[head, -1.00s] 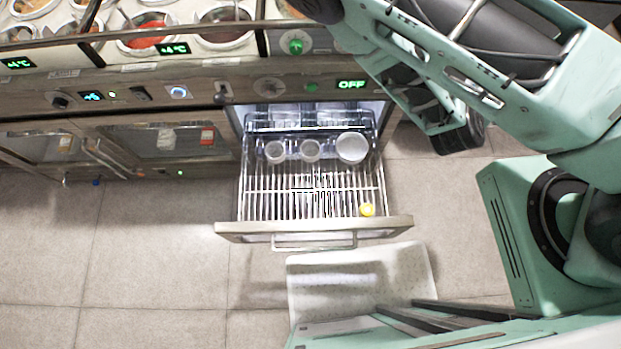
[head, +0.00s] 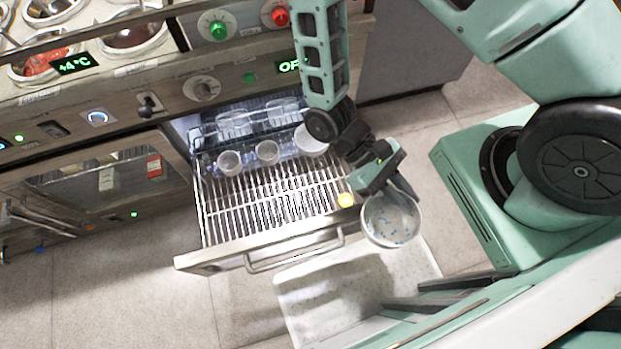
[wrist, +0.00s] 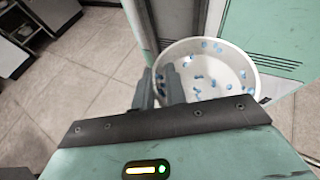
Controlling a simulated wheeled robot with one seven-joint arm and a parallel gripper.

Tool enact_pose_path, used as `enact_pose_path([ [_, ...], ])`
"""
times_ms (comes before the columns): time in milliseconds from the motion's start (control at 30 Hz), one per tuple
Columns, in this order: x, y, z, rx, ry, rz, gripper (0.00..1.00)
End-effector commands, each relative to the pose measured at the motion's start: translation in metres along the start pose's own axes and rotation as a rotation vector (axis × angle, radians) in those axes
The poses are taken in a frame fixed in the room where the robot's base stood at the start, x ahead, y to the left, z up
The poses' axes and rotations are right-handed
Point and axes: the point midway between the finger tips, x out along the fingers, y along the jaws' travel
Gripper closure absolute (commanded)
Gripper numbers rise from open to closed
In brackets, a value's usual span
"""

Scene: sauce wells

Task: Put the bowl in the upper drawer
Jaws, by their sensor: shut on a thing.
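The bowl (head: 390,222) is white with small blue marks inside. My gripper (head: 398,192) is shut on its rim and holds it in the air, beside the right front corner of the open drawer. The bowl (wrist: 228,78) also shows beyond my gripper's fingers (wrist: 170,88) in the wrist view, with its inside facing the camera. The upper drawer (head: 225,252) is pulled out and has a wire rack bottom.
A pale speckled mat or board (head: 335,295) lies below the drawer front. The counter above holds sauce wells (head: 135,35) and knobs. A closed glass-fronted compartment (head: 100,185) is left of the drawer. The front half of the rack is mostly clear.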

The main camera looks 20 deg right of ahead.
Motion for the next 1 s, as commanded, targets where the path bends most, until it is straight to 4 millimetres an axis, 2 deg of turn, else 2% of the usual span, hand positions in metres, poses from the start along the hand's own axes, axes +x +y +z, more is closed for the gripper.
enact_pose_path([
  [33,-0.002,-0.021,-0.018,0.036,0.006,-0.089,1.00],
  [167,-0.024,-0.076,-0.046,0.132,0.019,-0.320,1.00],
  [300,-0.066,-0.131,-0.076,0.237,0.035,-0.568,1.00],
  [400,-0.101,-0.161,-0.093,0.304,0.045,-0.726,1.00],
  [500,-0.136,-0.183,-0.106,0.361,0.053,-0.863,1.00],
  [600,-0.168,-0.198,-0.117,0.410,0.059,-0.979,1.00],
  [733,-0.199,-0.211,-0.138,0.461,0.061,-1.103,1.00],
  [833,-0.205,-0.215,-0.158,0.482,0.059,-1.150,1.00],
  [1000,-0.198,-0.216,-0.197,0.494,0.056,-1.180,1.00],
])
